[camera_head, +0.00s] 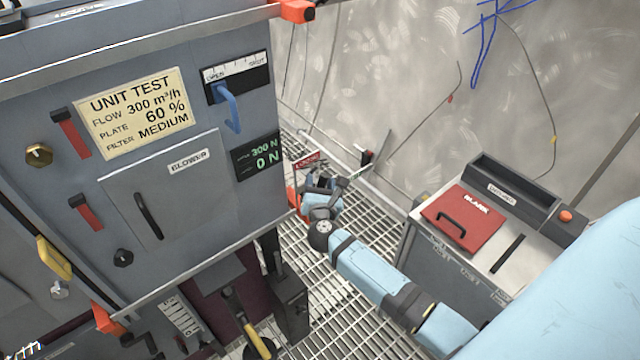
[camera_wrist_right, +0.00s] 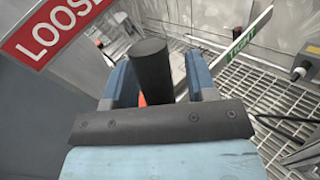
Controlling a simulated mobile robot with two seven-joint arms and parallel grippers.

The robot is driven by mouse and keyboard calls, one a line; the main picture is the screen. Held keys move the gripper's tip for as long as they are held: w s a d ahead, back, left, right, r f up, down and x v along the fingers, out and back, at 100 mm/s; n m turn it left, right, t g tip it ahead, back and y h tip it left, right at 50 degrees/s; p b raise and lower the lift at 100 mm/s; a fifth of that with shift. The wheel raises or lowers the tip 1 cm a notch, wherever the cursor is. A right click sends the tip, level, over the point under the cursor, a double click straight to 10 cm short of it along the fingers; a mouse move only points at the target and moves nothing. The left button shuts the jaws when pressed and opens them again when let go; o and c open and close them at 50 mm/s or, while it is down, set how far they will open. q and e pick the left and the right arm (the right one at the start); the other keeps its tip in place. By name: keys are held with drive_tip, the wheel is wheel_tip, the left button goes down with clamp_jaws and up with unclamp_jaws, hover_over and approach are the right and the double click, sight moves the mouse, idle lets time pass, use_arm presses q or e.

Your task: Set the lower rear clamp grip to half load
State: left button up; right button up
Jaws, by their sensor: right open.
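The clamp grip (camera_wrist_right: 150,72) is a black cylinder in the right wrist view, standing slightly tilted between the two blue fingers of my right gripper (camera_wrist_right: 160,65). The fingers are open on either side of it; I cannot tell whether either touches. A red LOOSE plate (camera_wrist_right: 48,32) is at upper left and a green-marked plate (camera_wrist_right: 246,42) at upper right. In the head view my right gripper (camera_head: 322,186) is beside the cabinet's lower right rear corner, where the grip is hard to make out. The display (camera_head: 257,156) reads 300 N above 0 N. My left gripper is not in view.
The grey cabinet (camera_head: 225,220) fills the left, with a test card (camera_head: 135,112) and a blue lever (camera_head: 232,108). An orange clamp part (camera_head: 296,10) is at its top corner. A bench with a red lid (camera_head: 463,218) stands right. Grating floor (camera_head: 345,245) lies between.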

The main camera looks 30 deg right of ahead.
clamp_jaws()
